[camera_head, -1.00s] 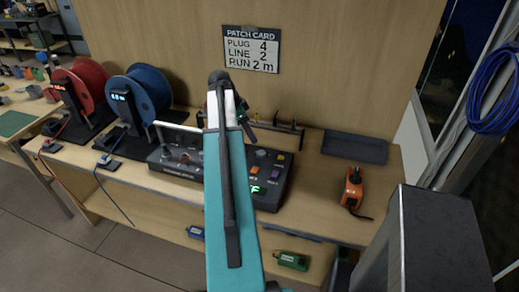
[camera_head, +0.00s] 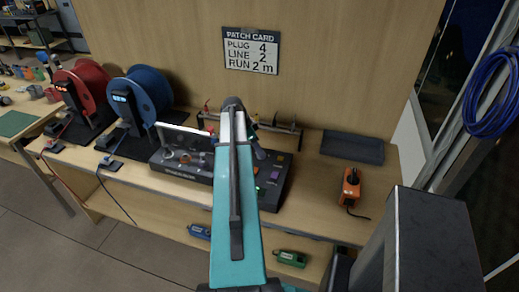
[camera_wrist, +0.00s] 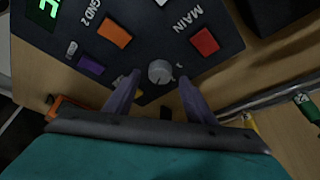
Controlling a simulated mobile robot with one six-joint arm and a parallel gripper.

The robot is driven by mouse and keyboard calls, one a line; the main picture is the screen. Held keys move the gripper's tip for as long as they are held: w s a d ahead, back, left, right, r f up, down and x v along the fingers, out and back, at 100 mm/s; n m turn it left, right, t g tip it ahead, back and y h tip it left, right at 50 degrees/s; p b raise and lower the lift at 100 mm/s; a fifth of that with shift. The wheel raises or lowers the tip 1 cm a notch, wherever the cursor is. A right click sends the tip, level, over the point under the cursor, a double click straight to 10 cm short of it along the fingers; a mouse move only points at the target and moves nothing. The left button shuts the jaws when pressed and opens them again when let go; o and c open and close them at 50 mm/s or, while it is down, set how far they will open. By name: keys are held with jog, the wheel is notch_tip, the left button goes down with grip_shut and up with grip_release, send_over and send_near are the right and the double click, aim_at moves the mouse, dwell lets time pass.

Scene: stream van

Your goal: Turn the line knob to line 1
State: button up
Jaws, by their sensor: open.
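In the wrist view a round grey knob (camera_wrist: 160,72) sits near the edge of the dark console (camera_wrist: 150,22). Small marks beside it are too small to read, and I cannot tell its setting. My gripper (camera_wrist: 159,84) is open, with one finger on either side of the knob; I cannot tell whether they touch it. In the head view my gripper (camera_head: 254,148) is over the right part of the console (camera_head: 183,172), and my arm hides the knob. The patch card (camera_head: 251,50) on the wall reads plug 4, line 2, run 2 m.
Near the knob are a red button (camera_wrist: 205,42), an orange button (camera_wrist: 115,34) and a purple button (camera_wrist: 90,65). A rail (camera_head: 280,125) stands behind the console. A grey tray (camera_head: 353,147) and an orange device (camera_head: 351,187) lie to the right.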

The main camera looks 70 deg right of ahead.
jog(key=shift+x, duration=1)
jog(key=shift+c, duration=0.4)
